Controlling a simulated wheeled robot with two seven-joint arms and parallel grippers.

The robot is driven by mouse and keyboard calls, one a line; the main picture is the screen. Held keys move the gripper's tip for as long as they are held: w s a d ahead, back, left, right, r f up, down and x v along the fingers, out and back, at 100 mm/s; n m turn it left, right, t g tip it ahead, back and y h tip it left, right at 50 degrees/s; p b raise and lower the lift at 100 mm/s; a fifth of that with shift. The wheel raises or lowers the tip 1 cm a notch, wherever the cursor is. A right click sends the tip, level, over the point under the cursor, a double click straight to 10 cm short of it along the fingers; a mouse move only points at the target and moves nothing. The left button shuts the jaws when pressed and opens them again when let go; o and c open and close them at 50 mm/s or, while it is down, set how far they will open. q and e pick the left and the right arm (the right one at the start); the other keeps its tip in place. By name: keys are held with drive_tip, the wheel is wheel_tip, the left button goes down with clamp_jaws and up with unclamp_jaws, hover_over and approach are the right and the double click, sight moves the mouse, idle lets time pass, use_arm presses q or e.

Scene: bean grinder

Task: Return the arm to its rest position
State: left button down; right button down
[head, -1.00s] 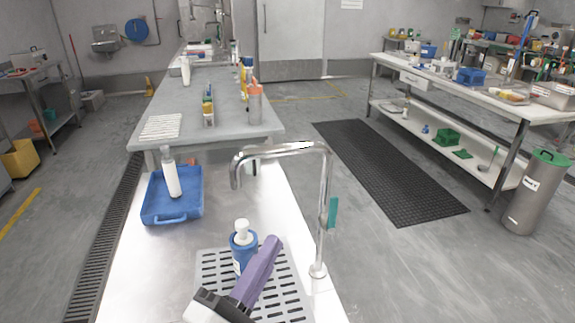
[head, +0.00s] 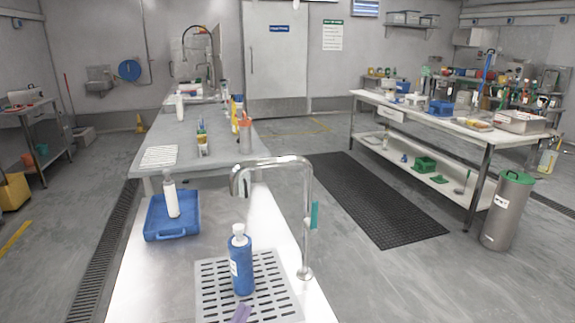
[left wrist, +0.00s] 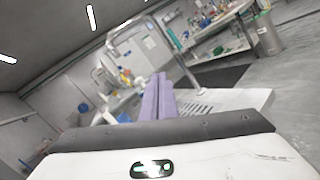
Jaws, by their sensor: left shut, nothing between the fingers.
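My left gripper (head: 241,313) shows only as purple fingertips at the bottom edge of the head view, over the front of the slotted drain plate. In the left wrist view its two purple fingers (left wrist: 157,97) lie together, shut with nothing between them. The rest of my left arm is out of the head view. My right gripper is not in view. A blue bottle with a white cap (head: 240,262) stands upright on the drain plate, apart from and beyond the fingertips.
The grey slotted drain plate (head: 212,290) lies on the steel counter (head: 150,285). A curved tap (head: 306,225) rises at its right. A blue tray (head: 160,232) with a white bottle (head: 171,198) is at the left. A black floor mat (head: 375,205) lies to the right.

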use_arm(q)
drive_tip(key=s+a+f+n+g+y, duration=0.2)
drive_tip(key=s+a+f+n+g, duration=0.1)
drive_tip(key=f+n, duration=0.6)
drive_tip(key=s+a+f+n+g+y, duration=0.25)
drive_tip(key=f+n, duration=0.35)
drive_tip(key=n, duration=0.5)
drive_tip(key=s+a+f+n+g, duration=0.1)
drive_tip(key=s+f+n+g, duration=0.1)
drive_tip(key=s+f+n, duration=0.4)
drive_tip(key=s+a+f+n+g+h, duration=0.1)
drive_tip(key=s+f+n, duration=0.6)
drive_tip(key=n, duration=1)
drive_tip(key=shift+s+a+f+g, duration=0.3)
drive_tip(key=shift+a+f+g, duration=0.2)
drive_tip(key=shift+g, duration=0.45)
